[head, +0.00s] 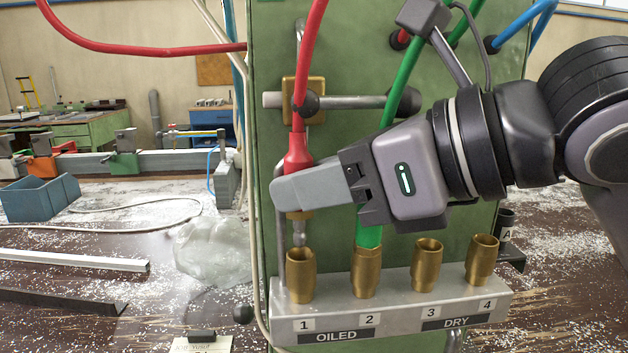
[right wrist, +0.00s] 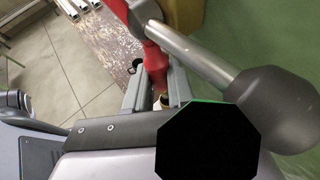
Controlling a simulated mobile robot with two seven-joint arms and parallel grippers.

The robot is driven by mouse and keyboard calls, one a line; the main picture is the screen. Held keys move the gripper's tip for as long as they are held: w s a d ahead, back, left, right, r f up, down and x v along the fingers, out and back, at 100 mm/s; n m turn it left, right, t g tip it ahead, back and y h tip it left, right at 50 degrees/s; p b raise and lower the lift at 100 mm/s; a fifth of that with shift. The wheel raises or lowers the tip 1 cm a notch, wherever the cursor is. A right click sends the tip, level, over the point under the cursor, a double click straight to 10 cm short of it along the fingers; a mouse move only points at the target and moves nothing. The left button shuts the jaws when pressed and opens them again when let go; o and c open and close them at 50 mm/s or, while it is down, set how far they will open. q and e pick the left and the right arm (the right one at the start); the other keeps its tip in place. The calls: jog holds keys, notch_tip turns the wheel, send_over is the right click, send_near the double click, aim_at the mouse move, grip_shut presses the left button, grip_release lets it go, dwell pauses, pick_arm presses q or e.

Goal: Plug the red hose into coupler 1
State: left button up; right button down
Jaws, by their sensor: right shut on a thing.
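The red hose (head: 308,60) hangs down to its red end sleeve (head: 298,152). My right gripper (head: 296,188) is shut on this hose end, directly above coupler 1 (head: 300,276). Below the fingers, a brass part and a grey tip (head: 299,240) point down at the mouth of the coupler; I cannot tell whether the tip is just above or slightly inside it. In the right wrist view the red hose (right wrist: 156,58) runs between the two fingers. My left gripper is not in view.
A green hose (head: 369,236) sits in coupler 2 (head: 366,272). Couplers 3 (head: 427,265) and 4 (head: 482,260) are empty. A valve with a grey lever (head: 350,102) is close above my gripper. A clear plastic bag (head: 215,250) lies at left.

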aim_at(305, 230)
jog(key=shift+f+b, duration=0.3)
jog(key=shift+b, duration=0.6)
dwell(0.9)
jog(key=shift+f+b, duration=0.6)
jog(key=shift+b, duration=0.5)
dwell(1.5)
jog(key=shift+f+b, duration=1.25)
jog(key=shift+b, duration=0.15)
dwell(0.7)
jog(key=c, duration=0.9)
grip_release()
jog(key=shift+s+r, duration=0.1)
jog(key=shift+d, duration=0.1)
